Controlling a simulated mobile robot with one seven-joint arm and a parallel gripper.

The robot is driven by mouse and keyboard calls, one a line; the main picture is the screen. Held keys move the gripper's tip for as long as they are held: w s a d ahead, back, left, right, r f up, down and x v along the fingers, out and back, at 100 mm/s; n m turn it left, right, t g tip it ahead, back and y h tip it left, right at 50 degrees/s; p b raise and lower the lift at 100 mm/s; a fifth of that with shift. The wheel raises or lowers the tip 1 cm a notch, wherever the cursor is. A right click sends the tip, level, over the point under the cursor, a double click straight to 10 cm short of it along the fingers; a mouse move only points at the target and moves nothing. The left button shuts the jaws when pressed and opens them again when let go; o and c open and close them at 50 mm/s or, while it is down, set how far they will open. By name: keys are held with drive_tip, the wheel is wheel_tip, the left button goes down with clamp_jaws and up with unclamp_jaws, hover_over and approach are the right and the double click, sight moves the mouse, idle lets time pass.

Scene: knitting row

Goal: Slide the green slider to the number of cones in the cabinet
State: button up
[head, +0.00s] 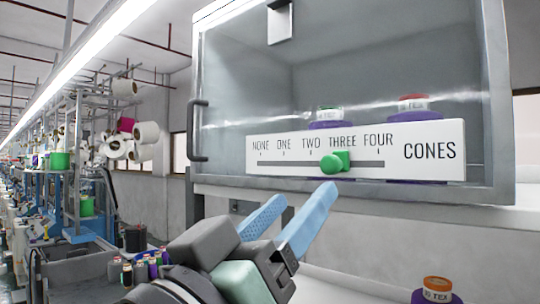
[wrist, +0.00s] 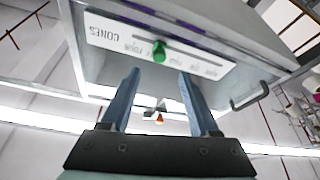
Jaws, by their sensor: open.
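The cabinet (head: 340,60) has a clear front and stands at the upper right in the head view. The green slider (head: 342,158) sits on the slot under THREE. My gripper (head: 298,200) is open and empty, below and in front of the slider. In the wrist view the slider (wrist: 159,51) lies ahead, between the fingers' lines, untouched.
Another purple cone with an orange top (head: 437,290) stands outside the cabinet at the bottom right. A dark handle (head: 198,130) sticks out at the cabinet's left edge. Small spools (head: 135,268) and racks of yarn are at left. The space before the plate looks clear.

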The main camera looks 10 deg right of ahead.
sight(328, 168)
drive_tip(key=p+x, duration=0.4)
drive_tip(key=x, duration=0.5)
drive_tip(key=shift+w+d+r+p, duration=0.15)
drive_tip(key=shift+d+r+p, duration=0.1)
drive_tip(key=shift+p, duration=0.05)
drive_tip(key=shift+w+d, duration=0.35)
clamp_jaws()
idle(0.6)
